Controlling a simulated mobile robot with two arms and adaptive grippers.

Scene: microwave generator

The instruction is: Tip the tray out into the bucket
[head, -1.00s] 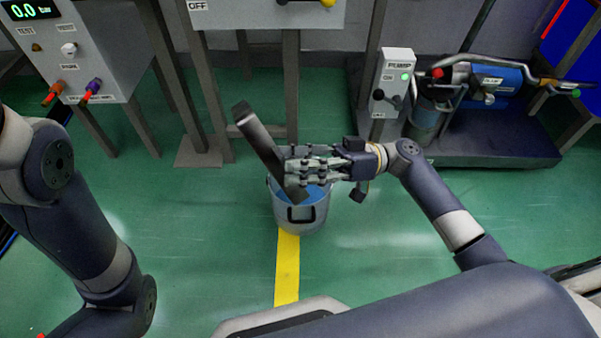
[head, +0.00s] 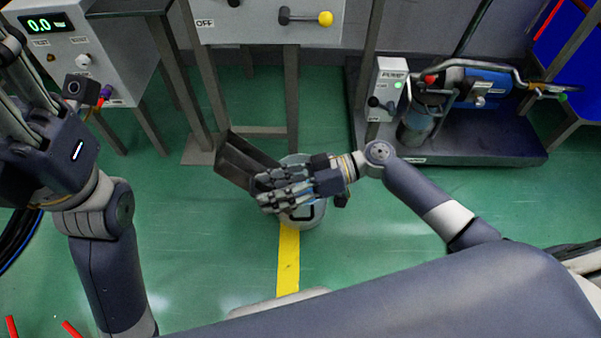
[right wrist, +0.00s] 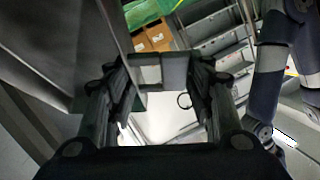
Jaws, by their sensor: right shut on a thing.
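The tray (head: 236,160) is a dark grey, open metal trough. In the head view it is tilted, with its hollow side partly showing; I cannot tell if anything lies in it. My right gripper (head: 272,190) is shut on the tray's right end. In the right wrist view the tray (right wrist: 62,50) is a large grey sheet on the left, reaching between the fingers (right wrist: 160,85). The grey bucket (head: 306,216) stands on the floor below my right gripper, which hides most of its mouth. My left gripper (head: 22,85) is at the left edge; its fingertips are unclear.
A control box with a yellow-knobbed lever (head: 325,18) stands behind. A pump switch box (head: 390,88) and a pump cart (head: 470,135) are at the back right. A gauge box (head: 110,45) is at the left. The green floor around the bucket is clear.

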